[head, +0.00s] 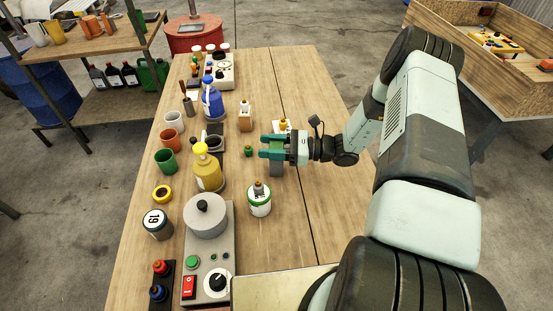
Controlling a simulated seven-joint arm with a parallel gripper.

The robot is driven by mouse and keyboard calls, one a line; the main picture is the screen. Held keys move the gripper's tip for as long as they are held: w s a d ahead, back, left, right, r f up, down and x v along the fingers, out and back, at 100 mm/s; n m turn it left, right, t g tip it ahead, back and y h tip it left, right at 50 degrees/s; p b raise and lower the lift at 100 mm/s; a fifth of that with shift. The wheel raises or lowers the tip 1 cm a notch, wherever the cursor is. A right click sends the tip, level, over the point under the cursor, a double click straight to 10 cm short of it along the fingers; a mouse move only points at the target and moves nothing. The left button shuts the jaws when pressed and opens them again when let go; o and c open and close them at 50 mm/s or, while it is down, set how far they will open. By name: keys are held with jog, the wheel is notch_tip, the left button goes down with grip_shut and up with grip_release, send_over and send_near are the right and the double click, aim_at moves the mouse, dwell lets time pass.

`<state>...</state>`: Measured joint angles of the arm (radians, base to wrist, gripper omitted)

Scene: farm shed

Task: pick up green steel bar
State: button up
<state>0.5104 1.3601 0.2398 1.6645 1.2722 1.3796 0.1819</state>
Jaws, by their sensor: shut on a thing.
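My gripper (272,147) has teal fingers and is over the middle of the table, pointing left. It is shut on a bar. A grey-green block-like piece (277,169) shows just below the near finger and looks like the lower part of that bar; the fingers hide the rest. I cannot tell whether its lower end touches the table. A small green piece with a brownish top (248,151) stands just left of the fingertips, apart from them.
A yellow bottle (208,172), blue bottle (212,103), green cup (166,162) and grey machine (205,220) line the left side. The table's right side (315,205) is clear.

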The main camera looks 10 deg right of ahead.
grip_shut()
jog(key=shift+r, duration=0.15)
